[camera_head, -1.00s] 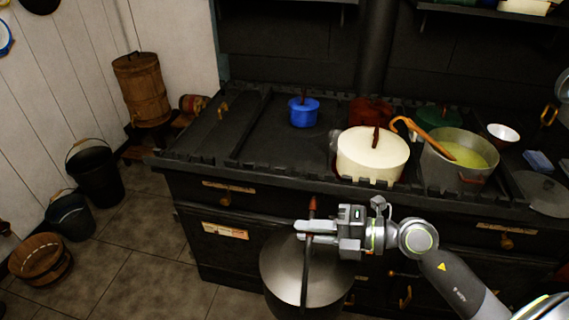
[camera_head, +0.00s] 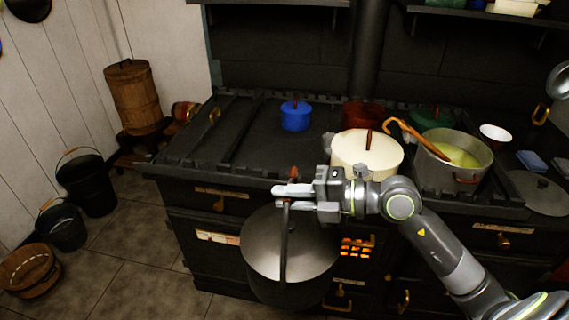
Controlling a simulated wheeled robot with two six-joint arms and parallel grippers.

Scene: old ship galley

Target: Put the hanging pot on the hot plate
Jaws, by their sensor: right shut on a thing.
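The large grey metal pot (camera_head: 265,252) hangs by its upright handle from my right gripper (camera_head: 292,190). The gripper is shut on the handle. The pot hangs in front of the black stove, with its lid below the level of the stove top. The stove's top surface (camera_head: 262,150) has bare black plate at its left and middle. Which part of it is the hot plate I cannot tell for sure. My left gripper is not in view.
On the stove stand a small blue pot (camera_head: 296,117), a cream pot (camera_head: 360,155), a red pot (camera_head: 366,114), a green pot (camera_head: 430,118) and a grey pot of yellow soup (camera_head: 452,165) with a wooden ladle. A raised notched rail (camera_head: 250,177) runs along the stove's front edge.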

